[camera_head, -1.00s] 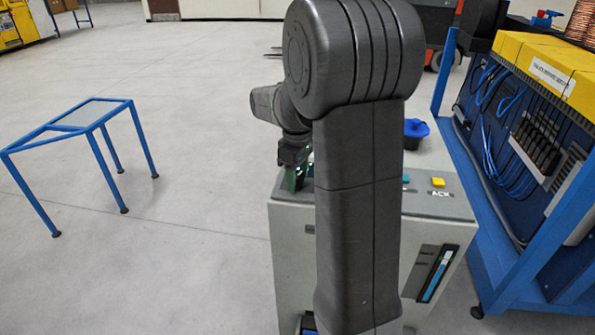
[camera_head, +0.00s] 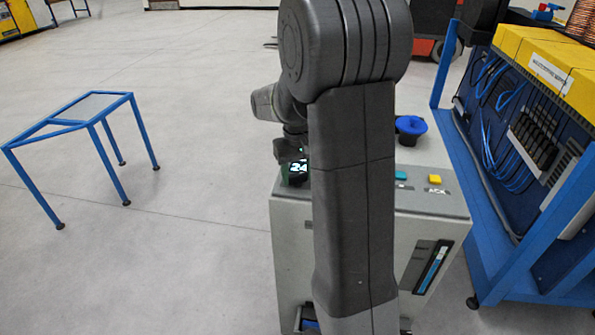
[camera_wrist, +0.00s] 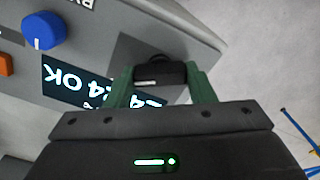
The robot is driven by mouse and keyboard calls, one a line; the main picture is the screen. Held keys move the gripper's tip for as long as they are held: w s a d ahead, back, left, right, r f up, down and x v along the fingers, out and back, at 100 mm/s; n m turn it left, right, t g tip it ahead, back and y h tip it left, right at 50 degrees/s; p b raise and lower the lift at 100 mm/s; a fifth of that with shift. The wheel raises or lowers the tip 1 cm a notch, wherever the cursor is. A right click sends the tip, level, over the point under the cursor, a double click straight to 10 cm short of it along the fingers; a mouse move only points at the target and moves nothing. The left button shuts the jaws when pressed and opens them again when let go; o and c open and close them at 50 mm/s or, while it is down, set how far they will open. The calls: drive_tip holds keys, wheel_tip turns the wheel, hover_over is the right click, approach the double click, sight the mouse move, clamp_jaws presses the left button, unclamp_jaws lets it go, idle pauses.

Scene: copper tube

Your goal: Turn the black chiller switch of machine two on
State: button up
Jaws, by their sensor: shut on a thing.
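In the wrist view my gripper (camera_wrist: 160,72) has its two green fingers shut on a black switch (camera_wrist: 160,74), one on each side of it. The switch sits at the corner of the grey machine's top panel; a small white mark shows on its near face. In the head view my gripper (camera_head: 291,152) is over the left end of the grey machine (camera_head: 292,235), partly behind my own arm. The switch cannot be made out there. I cannot tell the switch's on or off position.
Beside the switch are a lit display (camera_wrist: 75,85) reading "24 OK" upside down, a blue knob (camera_wrist: 38,32) and an orange button (camera_wrist: 4,65). A yellow button (camera_head: 435,179) is on the panel's right. A blue rack (camera_head: 520,240) stands right; a blue-framed table (camera_head: 85,112) stands left.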

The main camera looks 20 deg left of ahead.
sight(297, 173)
idle(0.3)
drive_tip(key=o, duration=1)
drive_tip(key=shift+r, duration=0.1)
wheel_tip(297, 173, up, 14)
drive_tip(key=shift+f, duration=0.15)
drive_tip(key=shift+f, duration=0.15)
wheel_tip(297, 173, down, 14)
drive_tip(key=shift+r, duration=0.15)
idle(0.3)
